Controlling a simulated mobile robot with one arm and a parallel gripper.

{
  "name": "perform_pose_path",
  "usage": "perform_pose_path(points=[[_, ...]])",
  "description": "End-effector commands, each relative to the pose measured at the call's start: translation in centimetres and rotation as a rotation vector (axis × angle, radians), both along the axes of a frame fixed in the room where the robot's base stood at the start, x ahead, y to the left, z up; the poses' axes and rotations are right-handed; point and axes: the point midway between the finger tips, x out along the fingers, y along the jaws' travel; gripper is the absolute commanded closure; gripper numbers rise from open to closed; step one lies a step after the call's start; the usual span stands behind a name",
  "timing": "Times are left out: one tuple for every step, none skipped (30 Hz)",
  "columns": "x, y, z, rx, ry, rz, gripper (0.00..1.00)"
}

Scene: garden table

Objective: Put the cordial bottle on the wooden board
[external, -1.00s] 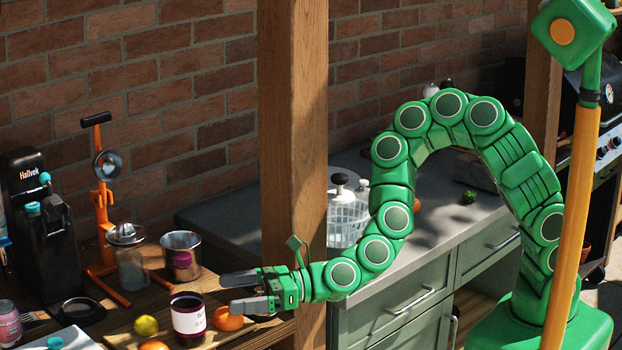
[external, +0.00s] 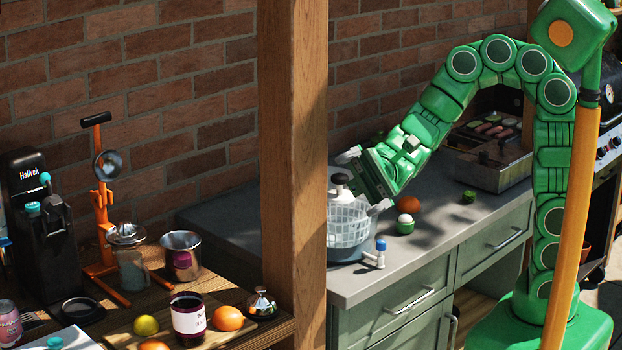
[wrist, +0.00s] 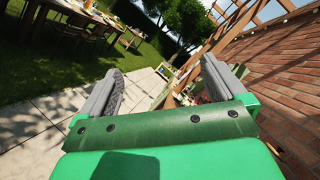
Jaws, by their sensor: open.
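The cordial bottle (external: 188,318), dark red with a white label, stands upright on the wooden board (external: 124,334) at the lower left of the external view. The board's front is cut off by the frame edge. My gripper (external: 364,181) is open and empty, well to the right of the bottle, raised by the white salad spinner over the grey counter. Both spread fingers show in the wrist view (wrist: 162,72) with nothing between them. Neither bottle nor board can be made out there.
A lemon (external: 146,325) and an orange (external: 228,318) flank the bottle. A small metal item (external: 262,304) is right of it. A wooden post (external: 293,150) rises between the table and the grey counter (external: 440,245). The salad spinner (external: 347,222) stands on the counter.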

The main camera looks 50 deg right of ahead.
Motion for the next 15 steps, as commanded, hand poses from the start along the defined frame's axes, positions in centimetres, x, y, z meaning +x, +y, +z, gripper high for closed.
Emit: perform_pose_path(points=[[-1.0, -1.4, -0.5, -0.033, -0.068, 0.026, 0.02], [-1.6, -2.2, -0.9, -0.055, -0.106, 0.044, 0.02], [-2.4, -3.3, -1.7, -0.087, -0.158, 0.069, 0.02], [-2.9, -4.1, -2.3, -0.116, -0.195, 0.086, 0.02], [-3.4, -5.0, -3.1, -0.145, -0.231, 0.104, 0.02], [-3.9, -6.2, -4.0, -0.186, -0.279, 0.125, 0.02], [-4.3, -7.2, -4.8, -0.219, -0.316, 0.139, 0.02], [-4.6, -8.2, -5.6, -0.254, -0.349, 0.153, 0.02], [-4.8, -9.5, -6.7, -0.303, -0.394, 0.170, 0.02], [-5.0, -10.6, -7.5, -0.341, -0.425, 0.183, 0.02], [-5.1, -11.7, -8.4, -0.383, -0.457, 0.194, 0.02], [-5.2, -13.3, -9.5, -0.438, -0.498, 0.208, 0.02], [-5.2, -14.5, -10.4, -0.481, -0.526, 0.217, 0.02], [-5.1, -15.7, -11.2, -0.526, -0.553, 0.226, 0.02], [-4.9, -17.5, -12.3, -0.589, -0.587, 0.236, 0.02]])
